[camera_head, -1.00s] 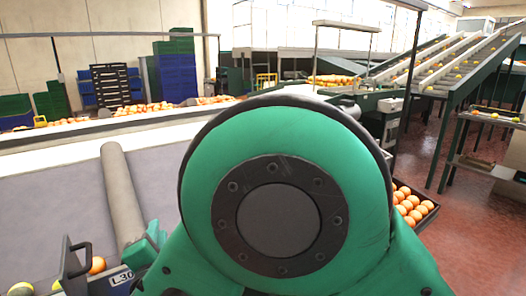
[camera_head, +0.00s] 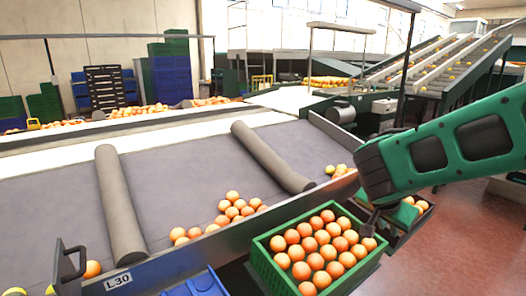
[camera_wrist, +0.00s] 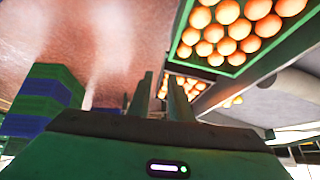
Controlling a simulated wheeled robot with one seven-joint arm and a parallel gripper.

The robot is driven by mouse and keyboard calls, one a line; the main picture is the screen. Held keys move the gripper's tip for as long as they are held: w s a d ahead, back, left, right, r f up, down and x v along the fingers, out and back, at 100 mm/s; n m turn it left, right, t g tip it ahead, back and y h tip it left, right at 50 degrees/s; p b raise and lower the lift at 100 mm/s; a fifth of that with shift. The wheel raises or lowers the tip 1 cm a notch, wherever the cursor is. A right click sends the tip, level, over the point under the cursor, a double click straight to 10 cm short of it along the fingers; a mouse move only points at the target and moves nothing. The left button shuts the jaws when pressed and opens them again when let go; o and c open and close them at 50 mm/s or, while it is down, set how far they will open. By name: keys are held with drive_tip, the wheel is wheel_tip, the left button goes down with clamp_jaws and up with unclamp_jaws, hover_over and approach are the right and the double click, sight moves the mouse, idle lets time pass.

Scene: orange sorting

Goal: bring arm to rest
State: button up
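My arm reaches in from the right in the head view, its green links bent down past the full crate. My gripper (camera_head: 371,220) is mostly hidden behind the arm there, with only a dark finger showing near the crate's right corner. In the wrist view my gripper (camera_wrist: 161,90) has its two dark fingers apart, with a gap and nothing held between them. A green crate (camera_head: 345,282) full of oranges stands in front of the conveyor. It also shows at the upper right of the wrist view (camera_wrist: 229,71).
A grey conveyor (camera_head: 185,180) with rollers and loose oranges lies left of the arm. A blue crate (camera_head: 198,285) shows at the bottom edge. Another dark tray with oranges is partly behind my arm. Red floor (camera_head: 450,225) lies open at the right.

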drive_tip(key=s+d+f+n+g+y, duration=0.1)
drive_tip(key=s+d+g, duration=0.1)
drive_tip(key=s+d, duration=0.45)
drive_tip(key=s+d+n+g+y, duration=0.1)
drive_tip(key=s+d+g, duration=0.15)
drive_tip(key=s, duration=0.65)
drive_tip(key=s+n+y, duration=0.2)
drive_tip(key=s+y, duration=0.1)
drive_tip(key=s, duration=0.9)
drive_tip(key=shift+a+f+g+y, duration=0.15)
drive_tip(key=shift+a+g+y, duration=0.15)
drive_tip(key=shift+a+g, duration=0.1)
